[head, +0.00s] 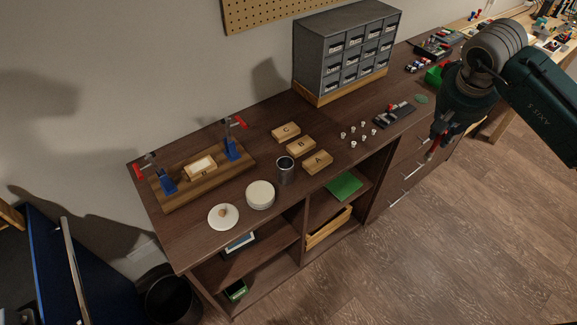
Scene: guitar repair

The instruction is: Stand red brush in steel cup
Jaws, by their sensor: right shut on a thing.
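The steel cup (285,174) stands upright on the dark wooden bench top, near its front edge. Its dark opening faces up and no brush shows in it. My right gripper (440,132) is at the right, beyond the bench's front edge, well apart from the cup. It is shut on a slim red item, which looks like the red brush (433,149), hanging roughly upright below the fingers. The gripper and arm hide part of it. My left gripper is not in view.
Wooden blocks marked A (317,162), B (301,147) and C (286,131) sit right of and behind the cup. A round white container (260,195) and its lid (223,217) lie to its left. Small white pieces (354,143) stand farther right. A grey drawer cabinet (347,50) stands behind.

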